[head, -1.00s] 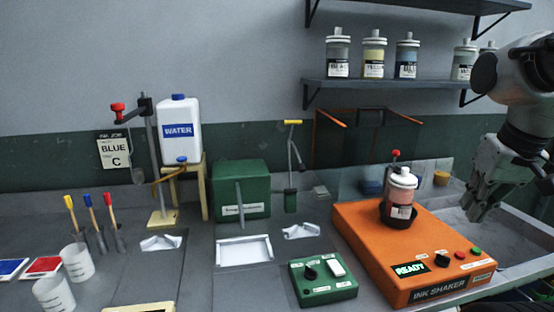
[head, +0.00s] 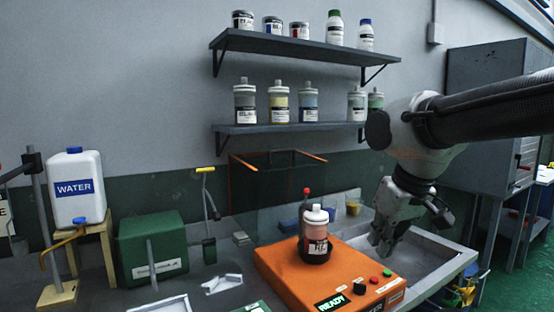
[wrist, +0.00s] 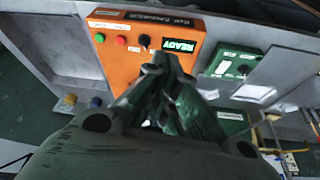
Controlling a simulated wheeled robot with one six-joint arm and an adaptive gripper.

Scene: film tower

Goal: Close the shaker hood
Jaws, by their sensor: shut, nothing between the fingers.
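The orange ink shaker (head: 283,275) stands on the bench, its display reading READY. It also shows in the wrist view (wrist: 143,62). A jar of reddish ink with a white lid (head: 316,234) stands upright in its dark holder. The shaker hood (head: 278,178), a dark see-through cover with orange edges, stands raised behind the shaker. My gripper (head: 379,246) is shut and empty, pointing down just right of the shaker, in front of the sink area. In the wrist view my gripper's fingers (wrist: 157,75) meet and cover part of the shaker; the hood cannot be made out there.
A shelf (head: 290,128) with several ink jars hangs above the hood. A red-tipped post (head: 306,200) rises beside the jar. A green box (head: 152,248) and a yellow-handled press (head: 207,215) stand to the left. A grey sink (head: 425,262) lies right.

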